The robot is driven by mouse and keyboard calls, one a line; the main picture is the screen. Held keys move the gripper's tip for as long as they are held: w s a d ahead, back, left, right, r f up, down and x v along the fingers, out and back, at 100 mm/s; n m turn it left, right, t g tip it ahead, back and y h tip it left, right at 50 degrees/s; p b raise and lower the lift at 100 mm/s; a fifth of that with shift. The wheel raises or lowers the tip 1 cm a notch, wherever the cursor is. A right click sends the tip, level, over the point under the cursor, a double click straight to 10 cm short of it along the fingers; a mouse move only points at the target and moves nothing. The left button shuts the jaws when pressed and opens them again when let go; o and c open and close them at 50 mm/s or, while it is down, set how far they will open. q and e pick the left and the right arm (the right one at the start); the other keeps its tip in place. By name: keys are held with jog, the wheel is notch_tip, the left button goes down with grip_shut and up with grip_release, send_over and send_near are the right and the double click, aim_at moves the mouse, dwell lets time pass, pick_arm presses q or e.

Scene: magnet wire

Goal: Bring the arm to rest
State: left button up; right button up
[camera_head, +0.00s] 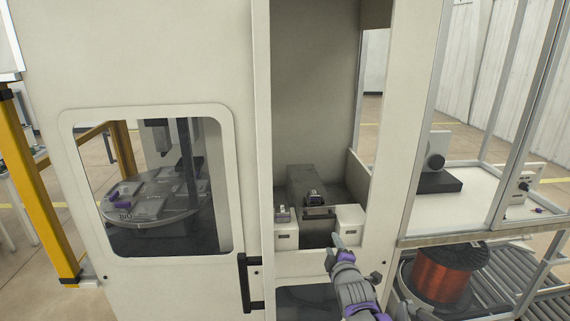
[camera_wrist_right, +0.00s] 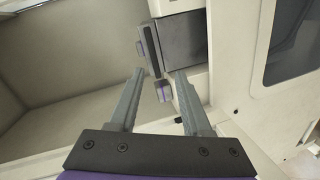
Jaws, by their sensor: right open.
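My right arm comes up from the bottom of the head view, and its gripper (camera_head: 338,241) is at the front of the machine's open bay, by the right white block. In the right wrist view the two grey fingers of this gripper (camera_wrist_right: 160,88) stand apart with nothing gripped between them. A small dark fixture with a purple-grey piece (camera_wrist_right: 163,91) shows beyond the fingertips; I cannot tell whether they touch it. My left gripper is not in view.
The cream machine has a bay with two white blocks (camera_head: 286,236) and a dark slide (camera_head: 309,186). A black door handle (camera_head: 250,283) stands left of my arm. A copper wire spool (camera_head: 441,274) sits low right, under a white worktable (camera_head: 480,205).

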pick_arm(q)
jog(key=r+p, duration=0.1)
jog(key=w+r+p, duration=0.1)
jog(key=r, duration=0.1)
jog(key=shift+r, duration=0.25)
pick_arm(e)
jog(key=s+f+m+g, duration=0.2)
jog(key=s+m, duration=0.3)
jog(key=s, duration=0.8)
jog(key=s+f+m+g, duration=0.3)
jog(key=s+m+g, duration=0.1)
jog(key=s, duration=0.9)
jog(key=s+f+m+g, duration=0.3)
jog(key=s+m+g, duration=0.1)
jog(key=s, duration=1)
jog(key=shift+f+m, duration=0.15)
jog(key=shift+m, duration=0.65)
